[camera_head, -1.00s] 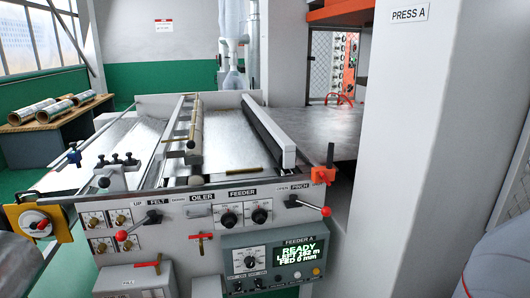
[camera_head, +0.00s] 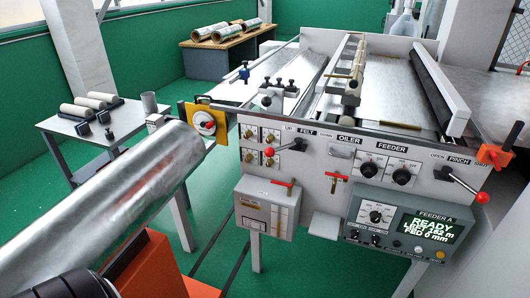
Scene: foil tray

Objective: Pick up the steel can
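A small grey upright cylinder, which looks like the steel can (camera_head: 149,103), stands near the right end of a light side table (camera_head: 62,124) at the left. It is small in the picture, and its lower part meets a pale block-like part (camera_head: 156,121), so its base is hard to make out. Neither of my grippers is visible in the head view.
A large metal foil roll (camera_head: 110,205) with orange parts (camera_head: 165,270) fills the lower left, in front of the side table. The feeder machine (camera_head: 330,165) with its levers stands at centre and right. Pale rollers (camera_head: 80,110) lie on the side table. Green floor shows between.

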